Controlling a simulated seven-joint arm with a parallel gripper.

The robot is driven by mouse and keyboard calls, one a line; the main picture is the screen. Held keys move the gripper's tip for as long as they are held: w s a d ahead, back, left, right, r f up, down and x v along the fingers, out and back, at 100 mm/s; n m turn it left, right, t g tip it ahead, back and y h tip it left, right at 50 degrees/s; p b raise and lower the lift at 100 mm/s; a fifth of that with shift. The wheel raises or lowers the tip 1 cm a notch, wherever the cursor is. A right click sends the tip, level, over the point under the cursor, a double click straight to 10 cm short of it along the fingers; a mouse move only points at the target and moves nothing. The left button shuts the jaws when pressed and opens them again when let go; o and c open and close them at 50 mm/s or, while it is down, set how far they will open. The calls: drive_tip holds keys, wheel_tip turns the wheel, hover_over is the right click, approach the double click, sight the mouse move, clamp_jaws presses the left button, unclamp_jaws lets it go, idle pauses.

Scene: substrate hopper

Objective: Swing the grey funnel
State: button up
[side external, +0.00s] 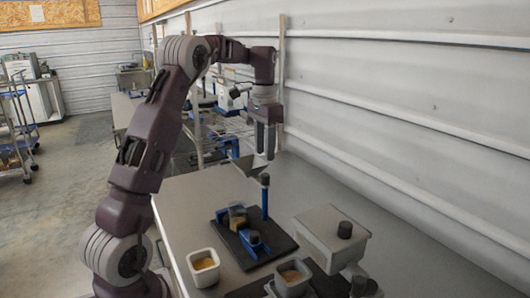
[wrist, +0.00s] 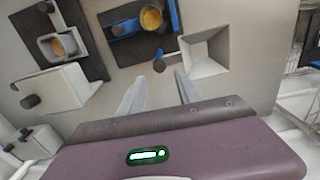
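The grey funnel (side external: 249,165) is a square, open-topped hopper beside a blue post (side external: 265,203). In the wrist view the funnel (wrist: 208,52) lies right of a dark knob (wrist: 159,66) and joins a blue arm there. The knob (side external: 264,179) tops the post in the side view. My gripper (side external: 266,157) points down above the knob, with a small gap below the fingertips. In the wrist view my gripper (wrist: 159,75) is open and empty, with the knob showing between and just beyond its fingertips.
A black board (side external: 272,238) carries the post and a blue holder with a yellow-filled cup (wrist: 151,18). A grey box (side external: 320,228) with a dark knob stands to the right. The ribbed wall (side external: 400,130) borders the table.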

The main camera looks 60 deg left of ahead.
sight(265, 174)
wheel_tip(265, 174, down, 8)
drive_tip(key=shift+d+r, duration=0.1)
drive_tip(key=shift+f+m, duration=0.2)
drive_tip(key=shift+m, duration=1)
drive_tip(key=m, duration=0.5)
drive_tip(key=shift+m, duration=0.4)
drive_tip(key=m, duration=0.9)
drive_tip(key=shift+m, duration=0.4)
